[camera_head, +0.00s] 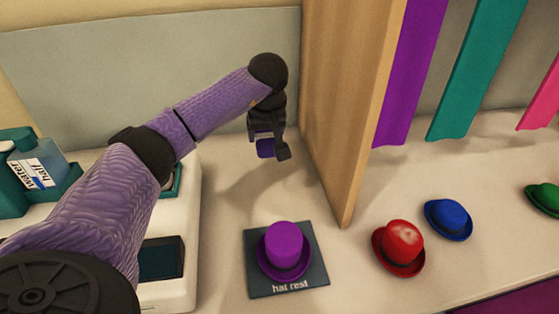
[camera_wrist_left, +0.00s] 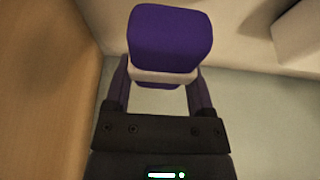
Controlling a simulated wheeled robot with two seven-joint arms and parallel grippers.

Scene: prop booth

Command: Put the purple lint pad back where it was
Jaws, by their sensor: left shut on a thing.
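The purple lint pad (camera_head: 265,148) is held in my left gripper (camera_head: 268,140), above the pale counter to the left of the wooden divider. In the left wrist view the pad (camera_wrist_left: 171,38) is a rounded purple block with a white band below it. The fingers of my left gripper (camera_wrist_left: 163,92) are shut on it from both sides. The spot where the pad was before cannot be told from these frames. My right gripper is not in view.
A purple hat (camera_head: 285,248) sits on a dark mat labelled "hat rest" (camera_head: 258,285). The wooden divider (camera_head: 345,110) stands right of my left gripper. Beyond it lie a red hat (camera_head: 399,246), a blue hat (camera_head: 447,219) and a green hat (camera_head: 545,197).

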